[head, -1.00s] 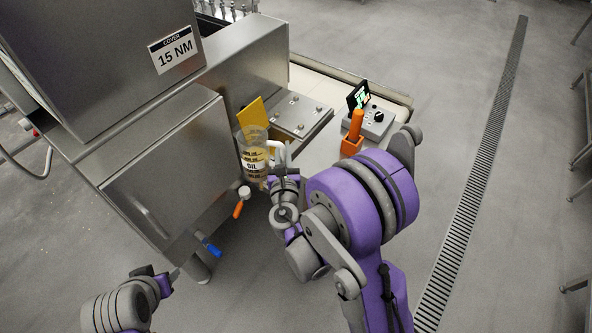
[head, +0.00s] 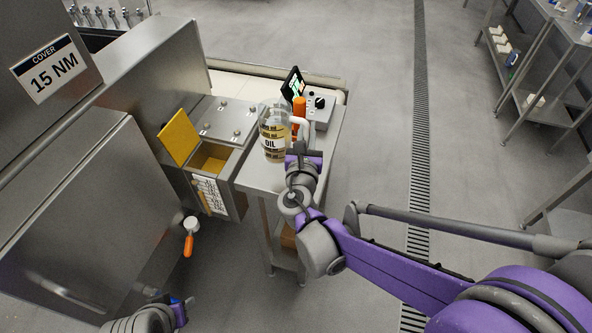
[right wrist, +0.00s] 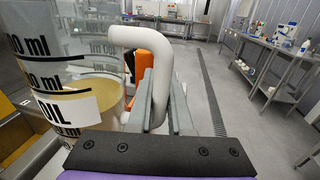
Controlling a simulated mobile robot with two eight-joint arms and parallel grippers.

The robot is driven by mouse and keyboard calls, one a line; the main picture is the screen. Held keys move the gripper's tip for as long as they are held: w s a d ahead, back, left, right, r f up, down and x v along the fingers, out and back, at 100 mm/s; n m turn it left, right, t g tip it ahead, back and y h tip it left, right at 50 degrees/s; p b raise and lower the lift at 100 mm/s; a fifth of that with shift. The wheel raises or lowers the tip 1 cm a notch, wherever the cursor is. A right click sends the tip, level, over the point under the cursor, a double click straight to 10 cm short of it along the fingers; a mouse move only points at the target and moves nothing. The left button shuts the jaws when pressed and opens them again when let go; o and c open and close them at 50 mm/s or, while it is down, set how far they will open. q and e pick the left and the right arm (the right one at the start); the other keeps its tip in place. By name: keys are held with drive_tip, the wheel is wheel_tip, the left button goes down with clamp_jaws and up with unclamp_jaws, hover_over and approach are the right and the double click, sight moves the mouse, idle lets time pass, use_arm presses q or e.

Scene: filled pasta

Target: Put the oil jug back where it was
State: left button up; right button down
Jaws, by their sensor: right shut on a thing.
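The oil jug (head: 273,133) is clear, with a white OIL label, black markings and a white handle. My right gripper (head: 300,148) is shut on its handle. The jug is upright over the small steel side table (head: 255,174); I cannot tell whether its base touches the top. In the right wrist view the jug (right wrist: 62,75) fills the left side, and the fingers (right wrist: 160,100) close around the white handle (right wrist: 145,40). The left arm shows at the bottom left of the head view, but its fingertips are out of view.
An open yellow lid (head: 179,137) stands over a box beside the table. A control box with a screen (head: 318,108) and an orange-handled thing (head: 299,106) stand close behind the jug. The large steel machine (head: 75,215) fills the left.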

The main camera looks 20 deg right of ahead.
wheel_tip(320, 180, down, 9)
drive_tip(key=shift+f+b, duration=0.15)
drive_tip(key=shift+b, duration=0.7)
drive_tip(key=c, duration=1.3)
unclamp_jaws()
drive_tip(key=shift+f, duration=0.2)
drive_tip(key=o, duration=0.5)
drive_tip(key=shift+r, duration=0.1)
drive_tip(key=shift+c, duration=0.2)
